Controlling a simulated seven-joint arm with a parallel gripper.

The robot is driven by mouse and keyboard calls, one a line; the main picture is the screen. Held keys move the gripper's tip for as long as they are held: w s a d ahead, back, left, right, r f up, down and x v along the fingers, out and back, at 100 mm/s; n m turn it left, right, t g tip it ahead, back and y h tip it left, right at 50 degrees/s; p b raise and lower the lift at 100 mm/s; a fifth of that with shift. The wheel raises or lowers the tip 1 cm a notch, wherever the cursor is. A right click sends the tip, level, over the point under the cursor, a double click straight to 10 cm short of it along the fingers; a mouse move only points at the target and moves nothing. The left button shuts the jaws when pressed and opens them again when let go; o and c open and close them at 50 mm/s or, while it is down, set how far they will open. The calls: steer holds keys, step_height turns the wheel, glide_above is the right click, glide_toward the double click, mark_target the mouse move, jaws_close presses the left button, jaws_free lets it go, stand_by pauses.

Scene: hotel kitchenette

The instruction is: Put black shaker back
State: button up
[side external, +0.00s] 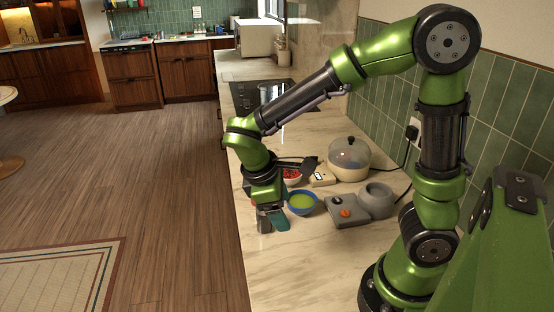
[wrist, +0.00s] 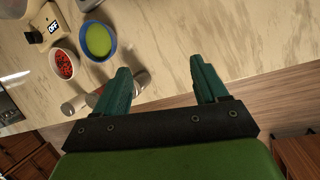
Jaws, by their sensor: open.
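My gripper (wrist: 160,66) is open, its two teal fingers apart over the counter, with bare counter between the tips. It is low near the counter's front edge in the side view (side external: 270,215). In the wrist view, a small shaker-like cylinder (wrist: 74,105) with a pale end is left of the left finger. Another small cylinder (wrist: 141,78) is partly hidden behind the left finger. I cannot tell from their colours which one is the black shaker. In the side view the gripper hides most of this spot.
A blue bowl with green contents (side external: 302,203) and a white bowl with red contents (side external: 291,174) sit close by. A grey appliance (side external: 343,212), a domed cooker (side external: 349,156) and a small scale-like device (side external: 322,178) stand toward the wall. The counter's near end (side external: 300,275) is clear.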

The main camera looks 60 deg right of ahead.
steer(key=s+r+m+t+y, duration=0.4)
steer(key=r+m+t+y, duration=0.2)
steer(key=r+m+t, duration=0.2)
steer(key=shift+a+r+m+t, duration=0.45)
steer(key=shift+r+m, duration=0.75)
steer(key=shift+r, duration=0.25)
